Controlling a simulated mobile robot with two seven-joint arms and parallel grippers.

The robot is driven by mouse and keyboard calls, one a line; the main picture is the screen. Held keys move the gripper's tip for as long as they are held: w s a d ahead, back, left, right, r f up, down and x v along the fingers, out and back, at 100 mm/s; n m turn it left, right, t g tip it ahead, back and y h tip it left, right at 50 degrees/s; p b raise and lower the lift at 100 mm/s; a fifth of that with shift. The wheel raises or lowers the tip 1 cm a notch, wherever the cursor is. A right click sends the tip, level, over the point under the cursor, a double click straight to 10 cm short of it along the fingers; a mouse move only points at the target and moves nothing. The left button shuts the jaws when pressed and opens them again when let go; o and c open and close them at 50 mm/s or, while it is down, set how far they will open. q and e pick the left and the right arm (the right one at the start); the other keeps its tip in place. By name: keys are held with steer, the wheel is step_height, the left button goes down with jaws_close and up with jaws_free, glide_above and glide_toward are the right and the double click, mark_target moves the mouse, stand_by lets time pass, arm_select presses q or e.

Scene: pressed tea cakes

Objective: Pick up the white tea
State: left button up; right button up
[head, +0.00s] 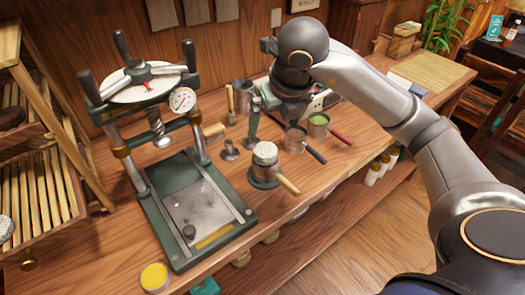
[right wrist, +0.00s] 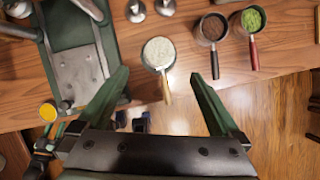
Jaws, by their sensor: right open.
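The white tea is a pale, powdery fill in a small metal cup (head: 265,153) with a light wooden handle. The cup stands on a dark round base on the bench in the head view. It also shows in the right wrist view (right wrist: 158,52), at the upper middle with its handle towards me. My right gripper (right wrist: 160,73) is open and empty. Its two green fingers lie either side of the handle's line in that picture, apart from the cup.
A cup of brown tea (head: 296,140) and a cup of green tea (head: 318,124) stand to the right. A green press (head: 160,215) with a gauge stands left. A metal tamper (head: 229,151) and a yellow tin (head: 155,276) are also on the bench. Slatted racks stand far left.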

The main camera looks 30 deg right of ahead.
mark_target(266, 149)
steer(key=p+x, duration=0.1)
steer(key=x, duration=1)
steer(key=shift+f, duration=0.25)
steer(key=c, duration=1.3)
steer(key=shift+r, duration=0.1)
